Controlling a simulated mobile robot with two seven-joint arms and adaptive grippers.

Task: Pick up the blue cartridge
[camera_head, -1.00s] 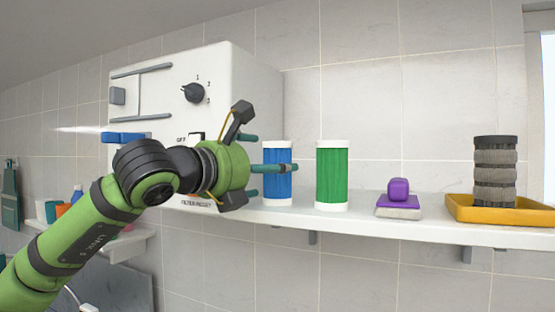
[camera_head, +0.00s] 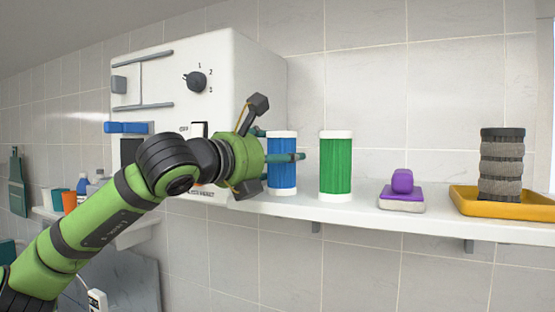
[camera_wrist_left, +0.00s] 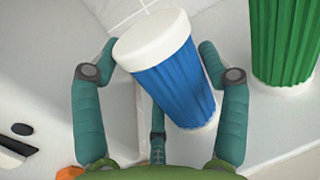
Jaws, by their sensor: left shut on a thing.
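The blue cartridge (camera_head: 282,176), a ribbed cylinder with white caps, stands upright on the white wall shelf beside the white machine. My left gripper (camera_head: 281,158) has its teal fingers around the upper part of the cartridge. In the left wrist view the blue cartridge (camera_wrist_left: 172,75) lies between the fingers of the left gripper (camera_wrist_left: 160,55), which is shut on it. The lower end of the cartridge seems to rest on the shelf. My right gripper is in neither view.
A green cartridge (camera_head: 336,164) stands close to the right of the blue one. Farther right are a purple-handled block (camera_head: 402,190) and a grey ribbed filter (camera_head: 502,165) in a yellow tray (camera_head: 460,200). The white machine (camera_head: 235,80) with its dial stands close on the left. Clear shelf lies between these.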

